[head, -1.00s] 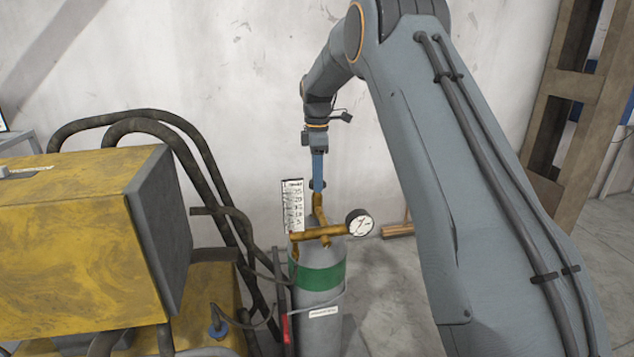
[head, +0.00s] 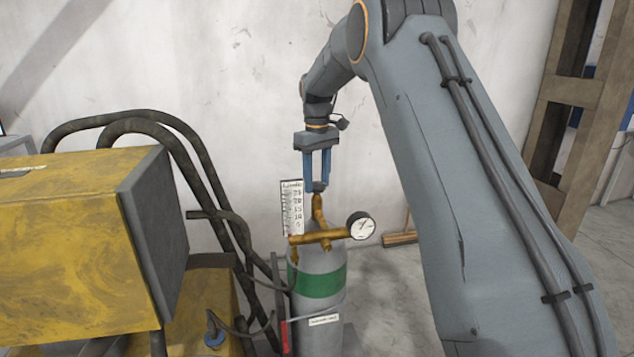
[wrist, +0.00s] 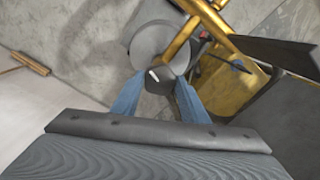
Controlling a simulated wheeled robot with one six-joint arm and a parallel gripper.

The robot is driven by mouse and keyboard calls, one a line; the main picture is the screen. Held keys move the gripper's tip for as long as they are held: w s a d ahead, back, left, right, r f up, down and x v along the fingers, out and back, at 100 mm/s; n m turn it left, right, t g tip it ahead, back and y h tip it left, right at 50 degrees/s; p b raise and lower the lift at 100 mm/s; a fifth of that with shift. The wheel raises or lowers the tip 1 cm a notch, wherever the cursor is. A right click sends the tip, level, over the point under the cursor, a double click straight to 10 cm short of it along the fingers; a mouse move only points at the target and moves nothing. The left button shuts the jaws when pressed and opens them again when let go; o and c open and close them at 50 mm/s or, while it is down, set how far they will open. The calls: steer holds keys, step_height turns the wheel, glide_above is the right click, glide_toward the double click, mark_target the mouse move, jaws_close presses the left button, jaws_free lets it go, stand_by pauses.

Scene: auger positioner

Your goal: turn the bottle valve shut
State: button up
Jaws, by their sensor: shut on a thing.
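The grey gas bottle (head: 318,262) with a green band stands upright beside the yellow machine. On its top is a brass valve (head: 318,209) with a small dark knob (head: 320,187). My gripper (head: 318,188) points straight down, with its two blue fingers on either side of the knob and closed on it. In the wrist view the fingertips (wrist: 163,78) meet at the dark knob (wrist: 160,75), above the round grey bottle top (wrist: 150,42). The fingers hide part of the knob.
A brass regulator (head: 318,237) with a round gauge (head: 361,226) sticks out below the valve. A scale card (head: 291,207) stands just left of the fingers. The yellow machine (head: 80,250) and dark hoses (head: 215,190) crowd the left.

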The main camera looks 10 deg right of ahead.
mark_target(318, 183)
steer(key=m+b, duration=0.1)
steer(key=m, duration=0.6)
steer(key=shift+w, duration=0.1)
steer(key=m, duration=0.4)
steer(key=shift+r, duration=0.1)
steer(key=shift+m, duration=1.7)
steer(key=o, duration=1)
step_height(318, 183, up, 8)
steer(key=b, duration=0.3)
steer(key=shift+d, duration=0.1)
